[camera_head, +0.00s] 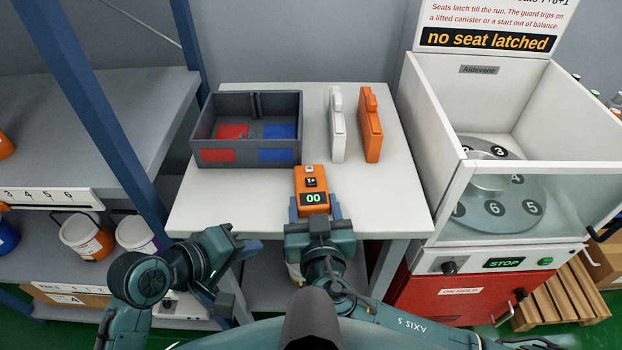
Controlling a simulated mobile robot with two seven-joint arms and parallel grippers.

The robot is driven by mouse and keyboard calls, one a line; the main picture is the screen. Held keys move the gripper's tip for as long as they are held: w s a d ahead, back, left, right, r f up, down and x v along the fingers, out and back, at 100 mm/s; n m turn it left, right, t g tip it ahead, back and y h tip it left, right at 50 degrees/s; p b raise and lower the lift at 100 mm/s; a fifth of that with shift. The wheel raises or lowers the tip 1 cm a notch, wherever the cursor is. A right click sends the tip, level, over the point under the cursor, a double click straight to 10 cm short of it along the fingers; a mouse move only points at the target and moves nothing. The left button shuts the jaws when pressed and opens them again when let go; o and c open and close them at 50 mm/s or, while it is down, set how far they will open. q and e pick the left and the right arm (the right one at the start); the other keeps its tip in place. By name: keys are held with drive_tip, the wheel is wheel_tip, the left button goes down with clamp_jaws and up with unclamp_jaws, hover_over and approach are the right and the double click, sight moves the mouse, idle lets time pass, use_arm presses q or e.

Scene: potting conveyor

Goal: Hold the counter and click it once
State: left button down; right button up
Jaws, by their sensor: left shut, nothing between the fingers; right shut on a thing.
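The orange counter (311,182) shows "00" on its small display and has a dark button above it. My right gripper (314,213) is shut on the counter's near end, over the front part of the white table (213,207). I cannot tell whether the counter touches the table top. My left gripper (233,240) is shut and empty, to the left of the counter and near the table's front edge. It is apart from the counter.
A grey divided bin (247,103) with red and blue sections stands behind. A white case (337,127) and an orange case (371,127) stand to its right. A machine with a white guard (430,90) stands right; blue-framed shelving (95,115) stands left.

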use_arm(q)
wheel_tip(320, 180, up, 5)
drive_tip(key=w+d+n+g+h, duration=0.2)
drive_tip(key=d+n, duration=0.1)
wheel_tip(320, 180, up, 12)
drive_tip(key=n+y, duration=0.2)
drive_tip(key=n, duration=0.5)
hover_over(306, 183)
drive_tip(key=shift+f, duration=0.15)
drive_tip(key=shift+f, duration=4.4)
drive_tip(key=shift+f, duration=0.15)
drive_tip(key=shift+f, duration=0.25)
